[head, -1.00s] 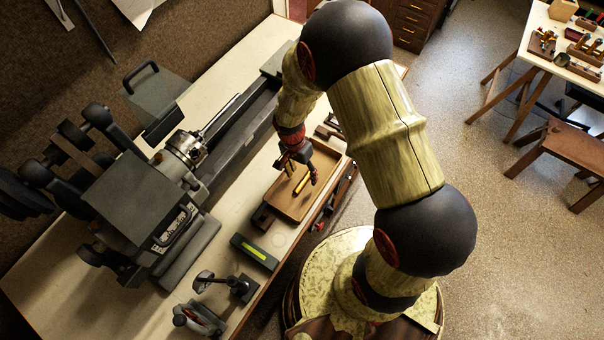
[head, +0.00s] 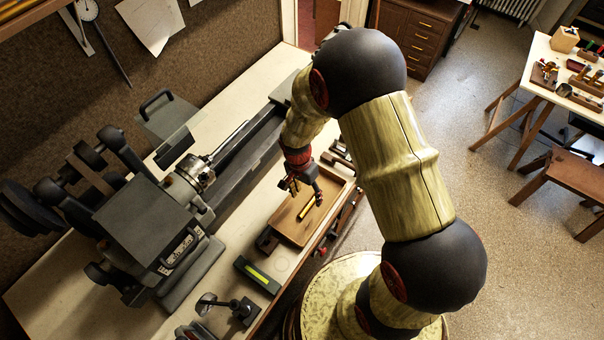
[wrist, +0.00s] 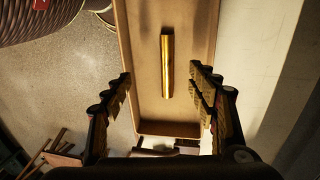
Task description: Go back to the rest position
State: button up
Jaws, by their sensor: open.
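My gripper (head: 305,190) hangs above the wooden tray on the bench. Its fingers are spread apart and nothing is between them. It also shows in the wrist view (wrist: 162,100), with a finger on each side of the picture. A brass rod (wrist: 167,66) lies in the tray, below and between the fingers, and touches neither as far as I can see. The rod shows in the head view (head: 307,208) too. The brown tray (head: 291,236) sits near the bench's front edge; its rim shows in the wrist view (wrist: 168,129).
A grey lathe (head: 150,225) stands on the bench left of the tray. A small level with a yellow-green strip (head: 257,275) and a black stand (head: 240,310) lie nearer. A worktable with tools (head: 560,75) and a wooden stool (head: 570,175) stand right. The floor between is clear.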

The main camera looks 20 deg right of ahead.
jog(key=shift+s+n, duration=0.2)
jog(key=shift+n, duration=0.4)
jog(key=s+r+n+t+b, duration=0.3)
jog(key=s+r+b, duration=0.3)
jog(key=r, duration=0.6)
jog(key=s+d+r+n+t+y+b, duration=0.1)
jog(key=s+r+n+t+b, duration=0.3)
jog(key=r, duration=0.8)
jog(key=s+n+b, duration=0.2)
jog(key=s+b, duration=0.1)
jog(key=b, duration=0.1)
jog(key=shift+r+n, duration=0.3)
jog(key=shift+r, duration=0.05)
